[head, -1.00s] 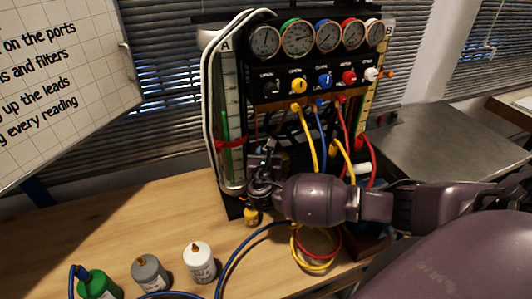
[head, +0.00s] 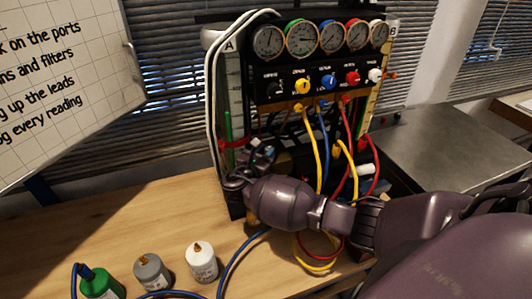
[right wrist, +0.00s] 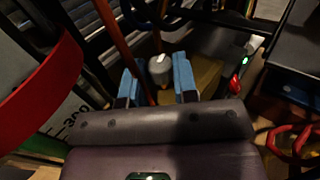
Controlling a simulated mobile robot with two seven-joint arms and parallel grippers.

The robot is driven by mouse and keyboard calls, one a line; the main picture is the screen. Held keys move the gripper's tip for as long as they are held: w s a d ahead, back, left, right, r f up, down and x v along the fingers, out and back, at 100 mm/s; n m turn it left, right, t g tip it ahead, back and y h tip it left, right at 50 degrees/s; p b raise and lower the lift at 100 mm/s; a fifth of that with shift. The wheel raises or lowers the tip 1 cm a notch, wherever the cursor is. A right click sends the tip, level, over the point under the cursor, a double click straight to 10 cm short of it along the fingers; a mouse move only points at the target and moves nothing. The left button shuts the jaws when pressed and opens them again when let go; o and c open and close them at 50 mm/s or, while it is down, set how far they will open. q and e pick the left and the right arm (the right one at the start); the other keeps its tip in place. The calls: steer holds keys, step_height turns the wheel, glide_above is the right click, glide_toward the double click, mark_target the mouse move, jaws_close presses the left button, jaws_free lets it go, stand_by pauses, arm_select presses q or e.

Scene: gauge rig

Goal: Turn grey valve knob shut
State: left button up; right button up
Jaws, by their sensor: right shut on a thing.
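The grey valve knob (right wrist: 160,68) shows in the right wrist view, pale and rounded, between the two blue finger pads. My right gripper (right wrist: 157,82) is shut on it, one pad on each side. My left gripper is in neither view.
Several dial gauges (head: 301,38) and coloured knobs line the rig's top. Yellow hoses (head: 313,150), red and blue ones hang close beside my right arm. White (head: 201,264), grey (head: 149,272) and green (head: 99,284) bottles stand at the bench front.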

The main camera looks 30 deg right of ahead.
steer(key=o, duration=0.9)
steer(key=b+v, duration=0.1)
steer(key=v, duration=0.9)
steer(key=shift+s+a, duration=0.15)
steer(key=shift+a, duration=0.25)
steer(key=shift+f, duration=0.1)
